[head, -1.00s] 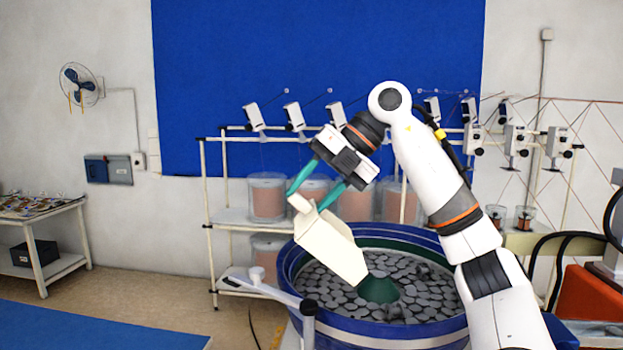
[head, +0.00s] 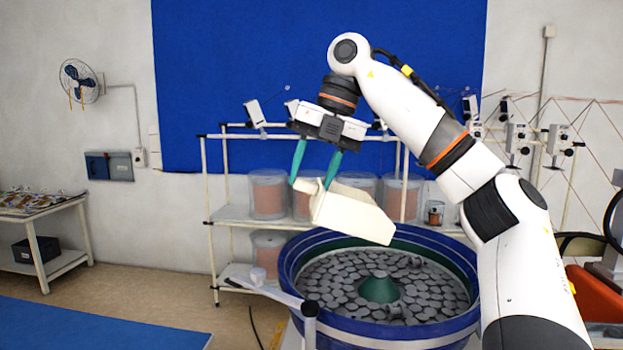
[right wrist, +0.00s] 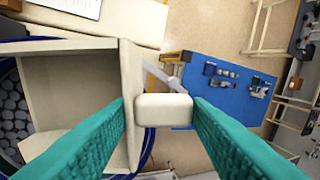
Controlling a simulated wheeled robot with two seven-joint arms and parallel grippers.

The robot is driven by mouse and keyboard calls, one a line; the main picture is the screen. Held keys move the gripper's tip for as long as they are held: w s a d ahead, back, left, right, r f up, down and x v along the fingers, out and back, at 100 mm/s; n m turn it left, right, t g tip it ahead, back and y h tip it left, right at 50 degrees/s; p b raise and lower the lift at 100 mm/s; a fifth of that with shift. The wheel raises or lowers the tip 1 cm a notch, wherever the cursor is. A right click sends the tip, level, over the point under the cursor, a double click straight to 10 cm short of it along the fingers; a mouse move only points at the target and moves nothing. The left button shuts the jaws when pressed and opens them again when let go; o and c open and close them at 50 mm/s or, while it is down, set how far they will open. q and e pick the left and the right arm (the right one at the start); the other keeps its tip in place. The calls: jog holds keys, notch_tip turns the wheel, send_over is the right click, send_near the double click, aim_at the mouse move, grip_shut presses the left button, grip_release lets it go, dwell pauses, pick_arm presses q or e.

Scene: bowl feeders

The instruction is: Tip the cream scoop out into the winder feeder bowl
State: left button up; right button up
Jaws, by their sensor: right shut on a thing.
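The cream scoop (head: 350,213) hangs in the air above the far left part of the blue winder feeder bowl (head: 292,262). Its mouth end points right and slightly down in the head view. My right gripper (head: 312,184), with green fingers, is shut on the scoop's handle at its left end. In the right wrist view the handle block (right wrist: 163,110) is between the fingers, and the visible inside of the scoop (right wrist: 75,85) looks empty. Several grey discs (head: 330,290) lie in the bowl around a green cone (head: 379,288). My left gripper is not in view.
A white rack (head: 232,215) with copper-coloured spools (head: 268,196) stands behind the bowl. A pale bar (head: 265,289) sticks out at the bowl's front left. An orange object (head: 592,295) is at the right.

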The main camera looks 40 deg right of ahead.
jog(key=shift+a+r+g+h, duration=0.1)
jog(key=shift+r+g+h, duration=1.1)
jog(key=shift+r+h, duration=0.4)
